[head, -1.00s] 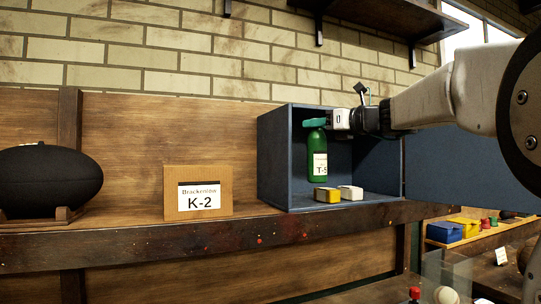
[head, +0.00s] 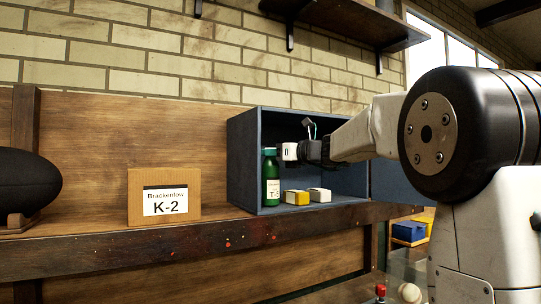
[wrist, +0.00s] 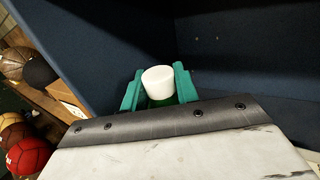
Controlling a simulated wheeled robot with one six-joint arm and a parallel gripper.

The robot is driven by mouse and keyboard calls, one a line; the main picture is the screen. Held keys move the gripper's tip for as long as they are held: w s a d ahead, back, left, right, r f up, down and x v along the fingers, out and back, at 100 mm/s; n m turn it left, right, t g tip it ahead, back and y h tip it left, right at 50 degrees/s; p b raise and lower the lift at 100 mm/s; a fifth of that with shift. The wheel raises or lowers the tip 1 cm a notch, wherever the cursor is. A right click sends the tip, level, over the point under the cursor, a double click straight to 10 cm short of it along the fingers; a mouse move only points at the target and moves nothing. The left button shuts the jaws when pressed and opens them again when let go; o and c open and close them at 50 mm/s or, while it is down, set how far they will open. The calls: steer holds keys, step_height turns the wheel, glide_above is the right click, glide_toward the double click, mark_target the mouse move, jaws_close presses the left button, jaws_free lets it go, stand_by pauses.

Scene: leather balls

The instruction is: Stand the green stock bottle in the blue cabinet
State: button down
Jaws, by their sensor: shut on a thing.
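The green stock bottle (head: 271,180) is upright inside the blue cabinet (head: 241,166), near its left wall. Its label reads T-5, partly cut off. Its base is at or very near the cabinet floor; I cannot tell whether it touches. My gripper (head: 272,152) reaches in from the right, its green fingers shut around the bottle's top. In the wrist view the white cap (wrist: 158,79) shows between the green fingers of my gripper (wrist: 160,90), and the bottle's body is mostly hidden.
A yellow box (head: 297,198) and a white box (head: 320,195) stand on the cabinet floor to the right of the bottle. A wall shelf (head: 350,22) hangs above.

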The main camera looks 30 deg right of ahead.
steer(key=shift+w+f, duration=0.1)
steer(key=shift+f, duration=0.05)
steer(key=c, duration=1.1)
jaws_free()
steer(key=shift+f, duration=0.15)
steer(key=shift+o, duration=0.2)
steer(key=v, duration=1.2)
steer(key=shift+a, duration=0.1)
